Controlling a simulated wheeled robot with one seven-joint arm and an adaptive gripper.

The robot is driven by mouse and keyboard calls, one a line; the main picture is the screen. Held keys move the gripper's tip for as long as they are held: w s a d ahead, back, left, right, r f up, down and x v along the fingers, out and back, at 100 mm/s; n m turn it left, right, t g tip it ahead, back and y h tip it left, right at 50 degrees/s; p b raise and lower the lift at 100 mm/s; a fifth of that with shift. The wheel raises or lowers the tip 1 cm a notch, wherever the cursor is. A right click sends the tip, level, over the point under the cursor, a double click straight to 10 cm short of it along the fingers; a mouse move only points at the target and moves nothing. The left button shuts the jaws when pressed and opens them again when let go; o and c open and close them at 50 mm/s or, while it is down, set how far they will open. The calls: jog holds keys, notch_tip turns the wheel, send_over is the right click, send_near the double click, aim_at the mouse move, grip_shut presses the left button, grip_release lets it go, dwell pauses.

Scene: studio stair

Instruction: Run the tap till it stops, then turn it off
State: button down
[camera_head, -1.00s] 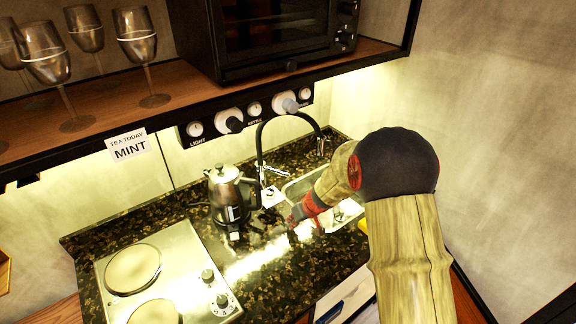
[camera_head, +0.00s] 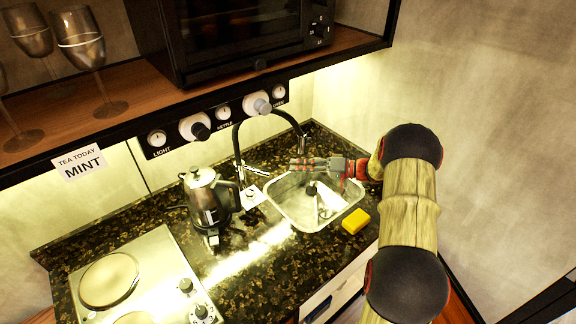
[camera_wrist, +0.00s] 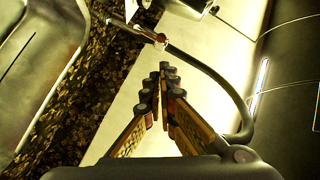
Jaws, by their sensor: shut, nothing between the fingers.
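The tap has a tall black curved neck (camera_head: 238,145) behind the sink, with a chrome lever (camera_head: 257,172) near its base. Its neck also arches across the wrist view (camera_wrist: 215,75), beside a chrome rod with a rounded end (camera_wrist: 140,32). My gripper (camera_head: 294,164) is shut and empty above the sink's back edge, pointing left toward the tap. Its fingertips (camera_wrist: 167,75) show close together in the wrist view, with no clear contact with the tap. The metal sink (camera_head: 283,212) holds a small dark-topped object (camera_head: 311,190). I cannot make out a water stream.
A steel kettle (camera_head: 203,200) stands left of the tap. A yellow sponge (camera_head: 355,221) lies at the sink's front right. A hob (camera_head: 150,265) is at left. A shelf with an oven (camera_head: 240,40) and a knob panel (camera_head: 218,122) overhang the counter.

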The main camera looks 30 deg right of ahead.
aim_at(253, 170)
jog(key=x, duration=0.8)
jog(key=shift+w+a, duration=0.2)
jog(key=shift+a, duration=0.05)
jog(key=shift+s+a+f+b, duration=0.1)
jog(key=shift+b, duration=0.3)
jog(key=shift+s+a+b, duration=0.45)
jog(key=shift+s+b, duration=0.15)
jog(key=shift+b, duration=0.05)
jog(key=shift+d, duration=0.1)
